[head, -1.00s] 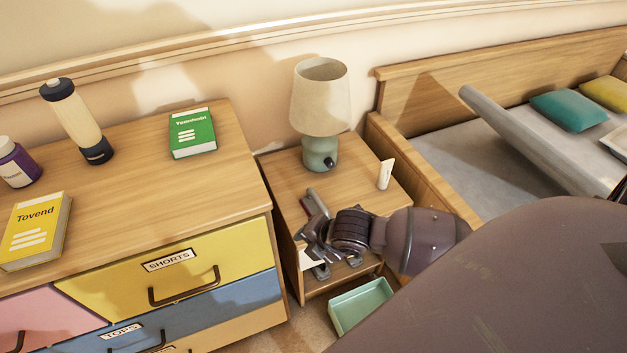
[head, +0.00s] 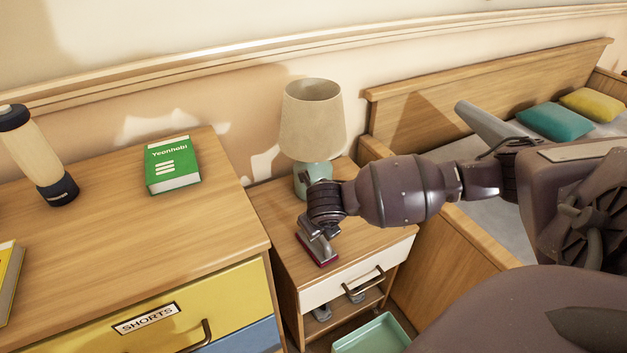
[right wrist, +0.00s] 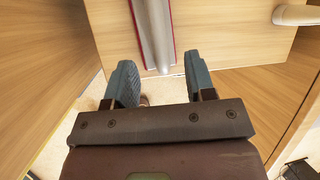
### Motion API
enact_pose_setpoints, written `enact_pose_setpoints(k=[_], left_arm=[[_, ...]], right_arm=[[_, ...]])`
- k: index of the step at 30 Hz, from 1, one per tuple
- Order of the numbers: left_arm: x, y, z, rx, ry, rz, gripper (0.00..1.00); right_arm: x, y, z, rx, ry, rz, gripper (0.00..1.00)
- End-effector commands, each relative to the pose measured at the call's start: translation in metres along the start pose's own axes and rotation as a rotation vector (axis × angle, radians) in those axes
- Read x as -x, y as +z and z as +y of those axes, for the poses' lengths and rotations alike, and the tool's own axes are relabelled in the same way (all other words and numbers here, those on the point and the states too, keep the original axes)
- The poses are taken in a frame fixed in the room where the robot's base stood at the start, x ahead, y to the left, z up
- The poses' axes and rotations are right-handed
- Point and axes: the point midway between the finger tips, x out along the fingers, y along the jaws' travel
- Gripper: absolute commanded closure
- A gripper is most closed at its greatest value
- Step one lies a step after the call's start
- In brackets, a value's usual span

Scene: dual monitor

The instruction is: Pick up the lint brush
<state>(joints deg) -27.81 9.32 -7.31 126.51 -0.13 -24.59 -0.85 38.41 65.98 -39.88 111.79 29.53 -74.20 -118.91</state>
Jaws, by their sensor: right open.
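The lint brush (head: 328,262), grey with red edges, lies on the nightstand top near its front. My right gripper (head: 318,236) is over it and hides most of it in the head view. The fingers are on either side of the handle end, with space at both sides. My left gripper is not in view.
A lamp (head: 312,120) stands behind my right gripper on the nightstand (head: 282,215). A dresser (head: 110,245) with a green book (head: 172,166) and a bottle (head: 38,155) is to the left. A green bin (head: 372,335) sits below, and the bed is right.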

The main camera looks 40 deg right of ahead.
Motion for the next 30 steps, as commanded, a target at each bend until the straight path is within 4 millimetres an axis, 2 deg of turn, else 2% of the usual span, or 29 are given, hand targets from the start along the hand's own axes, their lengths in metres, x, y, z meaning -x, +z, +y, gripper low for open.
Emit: enact_pose_setpoints(k=[1, 3, 11, 17, 22, 30], left_arm=[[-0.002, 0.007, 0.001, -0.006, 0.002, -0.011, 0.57], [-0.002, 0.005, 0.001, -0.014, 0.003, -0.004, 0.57], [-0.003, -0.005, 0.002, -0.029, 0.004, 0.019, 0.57], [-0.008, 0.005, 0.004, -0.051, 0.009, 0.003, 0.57], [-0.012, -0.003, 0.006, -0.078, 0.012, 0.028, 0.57], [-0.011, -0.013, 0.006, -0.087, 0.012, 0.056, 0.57]], right_arm=[[-0.014, -0.005, 0.002, 0.001, 0.000, 0.010, 0.50], [-0.022, -0.004, 0.002, 0.002, 0.001, 0.009, 0.50], [-0.029, -0.001, 0.001, -0.001, 0.001, 0.001, 0.50], [-0.054, -0.003, 0.003, 0.001, 0.001, 0.011, 0.50], [-0.076, -0.002, 0.004, 0.001, 0.002, 0.009, 0.50], [-0.076, 0.003, 0.002, 0.000, 0.001, -0.002, 0.50]])
